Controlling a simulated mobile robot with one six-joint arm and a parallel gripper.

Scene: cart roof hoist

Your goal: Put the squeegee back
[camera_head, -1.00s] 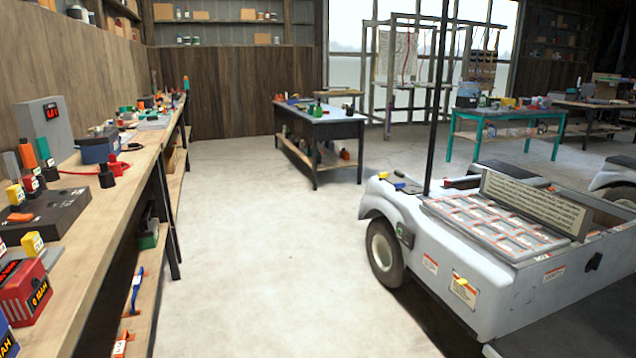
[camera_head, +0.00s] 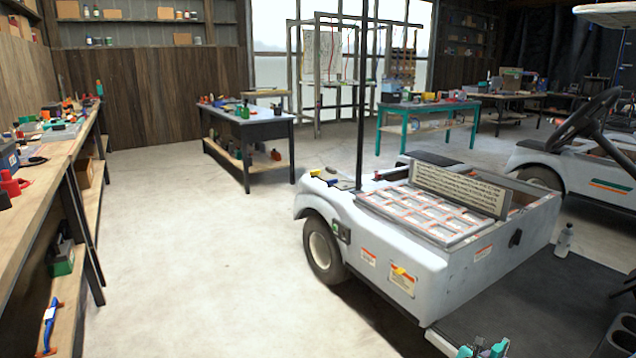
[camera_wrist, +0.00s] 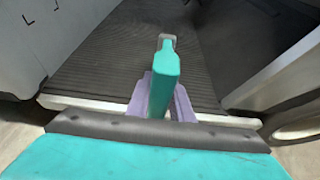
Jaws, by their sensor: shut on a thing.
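The squeegee shows in the wrist view as a teal handle (camera_wrist: 165,75) pointing away from the camera, with a wide teal head and a dark strip (camera_wrist: 150,130) across the near part of the picture. My gripper (camera_wrist: 161,100) has pale lavender fingers on both sides of the handle and is shut on it. In the head view, a small part of my gripper (camera_head: 484,349) and teal pieces show at the bottom edge, over the cart's dark floor; the rest is cut off.
The white cart (camera_head: 455,255) with a dark ribbed floor fills the right, with a bottle (camera_head: 564,240) standing on it and a dark post (camera_head: 361,110) rising. A workbench (camera_head: 40,170) runs along the left; a blue-handled tool (camera_head: 50,318) lies on its lower shelf. The floor between is clear.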

